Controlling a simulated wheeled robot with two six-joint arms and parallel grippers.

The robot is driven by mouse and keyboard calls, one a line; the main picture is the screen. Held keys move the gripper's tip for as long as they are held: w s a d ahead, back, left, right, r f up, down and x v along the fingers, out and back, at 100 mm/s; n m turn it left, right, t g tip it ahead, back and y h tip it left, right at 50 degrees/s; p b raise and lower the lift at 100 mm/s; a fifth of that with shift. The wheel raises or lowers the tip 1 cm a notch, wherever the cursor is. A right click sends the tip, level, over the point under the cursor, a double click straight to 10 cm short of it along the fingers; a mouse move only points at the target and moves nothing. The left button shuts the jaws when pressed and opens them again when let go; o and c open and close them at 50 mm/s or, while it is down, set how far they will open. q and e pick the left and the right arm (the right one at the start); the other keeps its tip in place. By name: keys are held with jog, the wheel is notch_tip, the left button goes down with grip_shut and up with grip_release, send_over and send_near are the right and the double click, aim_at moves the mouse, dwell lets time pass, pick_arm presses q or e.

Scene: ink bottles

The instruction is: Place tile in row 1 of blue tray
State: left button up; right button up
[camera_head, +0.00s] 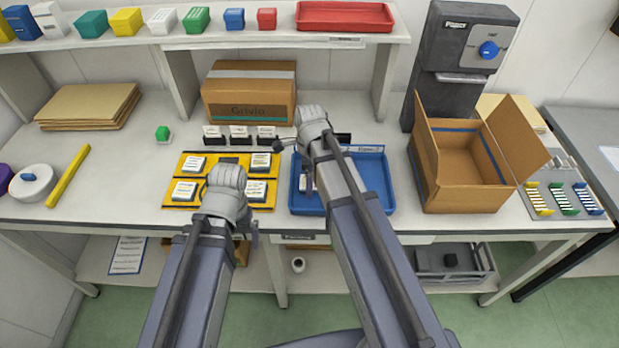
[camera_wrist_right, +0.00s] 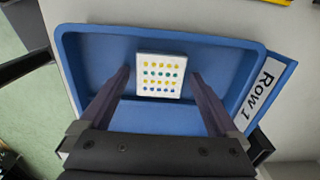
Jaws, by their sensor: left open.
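The blue tray (camera_head: 377,172) stands on the bench right of the yellow tray (camera_head: 169,188). Its "Row 1" label (camera_wrist_right: 258,96) is on the right edge in the right wrist view. A white tile (camera_wrist_right: 159,76) with yellow, green and blue dots is inside the blue tray, seemingly flat on its floor. A white edge shows at the tray's left side in the head view (camera_head: 303,183). My right gripper (camera_wrist_right: 161,82) is open, with a finger on each side of the tile and gaps between. My left gripper (camera_head: 245,238) is open and empty at the bench's front edge.
Several white tiles sit on the yellow tray. Three small labelled boxes (camera_head: 240,135) stand behind it. An open cardboard box (camera_head: 460,165) is right of the blue tray. A closed box (camera_head: 249,92) stands behind, under the shelf.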

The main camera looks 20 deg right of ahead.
dwell(0.3)
notch_tip(320, 180, up, 12)
jog(key=p, duration=1.2)
jog(key=shift+r, duration=0.15)
